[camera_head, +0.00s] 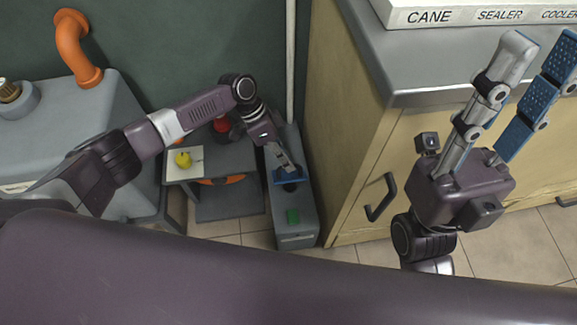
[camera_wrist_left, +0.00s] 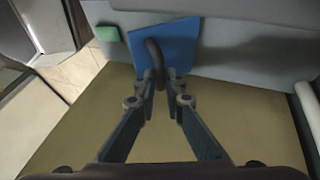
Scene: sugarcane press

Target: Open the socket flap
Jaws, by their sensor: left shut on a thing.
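The blue socket flap (camera_head: 279,178) is on top of a narrow grey box (camera_head: 297,238) on the floor, beside the cabinet. In the left wrist view the flap (camera_wrist_left: 181,43) is a flat blue panel with a dark curved handle (camera_wrist_left: 154,52). My left gripper (camera_head: 289,167) reaches down to it. In the left wrist view its fingertips (camera_wrist_left: 160,84) are shut on the handle. The flap looks slightly tilted, with a shadow beside it; how far it stands open I cannot tell. My right gripper (camera_head: 530,62) is raised at the right, fingers apart and empty.
A green button (camera_head: 293,216) sits on the same box, near the flap. A wooden cabinet (camera_head: 345,150) with a grey top stands close on the right. A grey machine (camera_head: 75,115) with an orange pipe and a low unit with a yellow knob (camera_head: 183,159) are on the left.

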